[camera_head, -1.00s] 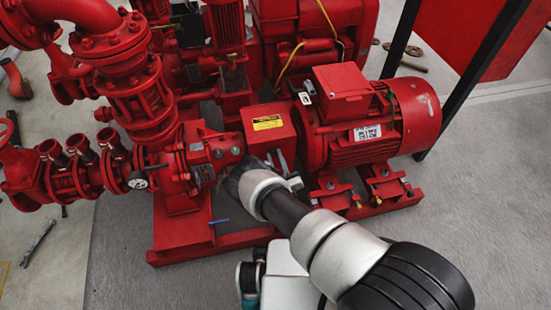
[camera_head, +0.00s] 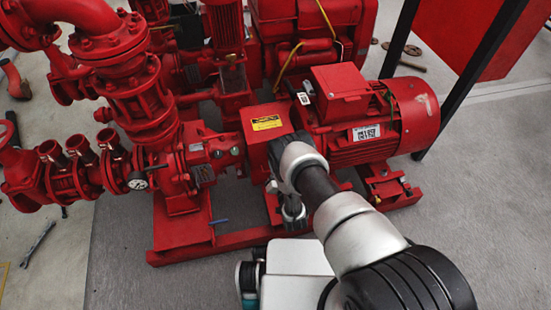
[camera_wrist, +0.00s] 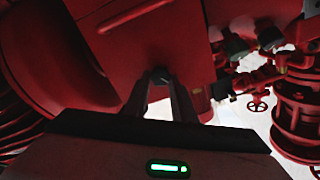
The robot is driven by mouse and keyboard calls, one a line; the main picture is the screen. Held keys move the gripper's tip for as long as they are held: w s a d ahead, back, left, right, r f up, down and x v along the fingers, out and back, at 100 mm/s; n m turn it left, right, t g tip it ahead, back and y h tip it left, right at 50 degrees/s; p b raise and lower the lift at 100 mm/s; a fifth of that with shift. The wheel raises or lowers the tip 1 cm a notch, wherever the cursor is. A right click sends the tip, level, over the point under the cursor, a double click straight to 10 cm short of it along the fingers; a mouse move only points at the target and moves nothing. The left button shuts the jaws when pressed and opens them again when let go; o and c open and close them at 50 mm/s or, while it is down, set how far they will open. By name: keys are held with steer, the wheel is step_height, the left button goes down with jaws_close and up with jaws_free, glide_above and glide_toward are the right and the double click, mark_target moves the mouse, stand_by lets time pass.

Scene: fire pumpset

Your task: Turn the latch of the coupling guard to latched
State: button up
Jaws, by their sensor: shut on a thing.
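The coupling guard (camera_head: 262,148) is a red box with a yellow label, between the pump on the left and the motor on the right. In the wrist view its red panel (camera_wrist: 185,45) fills the upper middle, with a light-edged slot or strip across it. The latch (camera_wrist: 160,74) shows as a small dark rounded piece at the panel's lower part. My gripper (camera_wrist: 161,82) reaches up to it, its two dark fingers closed on it from both sides. The fingertips hide much of the latch, so its turned angle cannot be told. In the head view my wrist covers the guard's right side.
The red motor (camera_head: 375,115) stands close to the right of my wrist. The pump casing (camera_head: 190,165) and pipework are left of the guard. The red base frame (camera_head: 225,240) runs below. Grey floor (camera_head: 460,215) is free at the right.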

steer(key=shift+w+m, duration=0.1)
steer(key=shift+m, duration=3.6)
steer(key=o, duration=1.1)
steer(key=shift+f, duration=0.1)
steer(key=shift+c, duration=0.2)
